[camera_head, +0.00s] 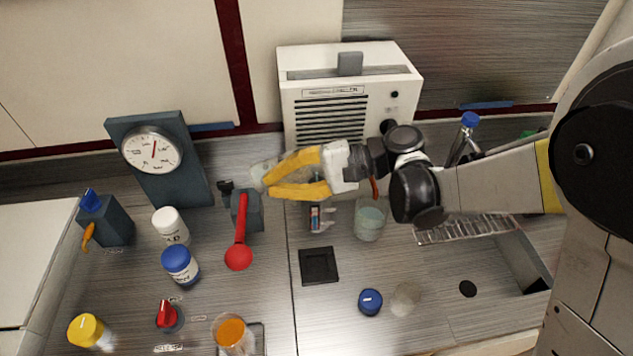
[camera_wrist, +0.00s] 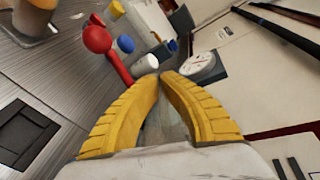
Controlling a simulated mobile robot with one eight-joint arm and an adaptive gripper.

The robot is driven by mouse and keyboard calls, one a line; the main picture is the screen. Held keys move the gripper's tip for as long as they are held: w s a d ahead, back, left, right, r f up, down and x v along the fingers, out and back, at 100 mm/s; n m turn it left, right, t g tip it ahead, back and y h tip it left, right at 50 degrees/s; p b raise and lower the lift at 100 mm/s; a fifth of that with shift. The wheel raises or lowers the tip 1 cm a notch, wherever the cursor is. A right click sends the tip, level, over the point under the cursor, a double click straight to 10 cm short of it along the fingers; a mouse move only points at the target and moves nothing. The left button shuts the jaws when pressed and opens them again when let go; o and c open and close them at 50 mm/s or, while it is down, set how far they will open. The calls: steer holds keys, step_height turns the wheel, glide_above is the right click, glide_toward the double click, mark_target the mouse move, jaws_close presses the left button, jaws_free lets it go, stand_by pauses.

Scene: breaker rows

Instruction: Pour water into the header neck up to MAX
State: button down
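My gripper (camera_head: 268,184) has yellow fingers and hangs in front of the white ventilated unit, pointing left. Its tips are close together, with a pale, see-through vessel (camera_head: 259,171) at them; its outline is faint. The wrist view shows the fingertips (camera_wrist: 160,78) nearly meeting and a pale, clear shape (camera_wrist: 166,125) between the fingers. A clear beaker (camera_head: 369,219) with pale bluish liquid stands on the counter below my wrist. A small upright part with red and blue marks (camera_head: 316,218) stands below the gripper. I cannot make out the header neck or its MAX mark for certain.
The white unit (camera_head: 350,95) stands at the back. A red-handled lever (camera_head: 239,250), white bottle (camera_head: 170,226), blue-capped jar (camera_head: 179,263) and gauge panel (camera_head: 158,180) are at left. An orange-filled cup (camera_head: 232,334) is in front. A dark square pad (camera_head: 318,265) has clear counter around it.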

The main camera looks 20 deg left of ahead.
steer(key=shift+w+d+r+g+y+b, duration=0.2)
steer(key=shift+d+r+g+y+b, duration=0.25)
steer(key=shift+b, duration=0.4)
stand_by(1.1)
steer(key=shift+a, duration=0.15)
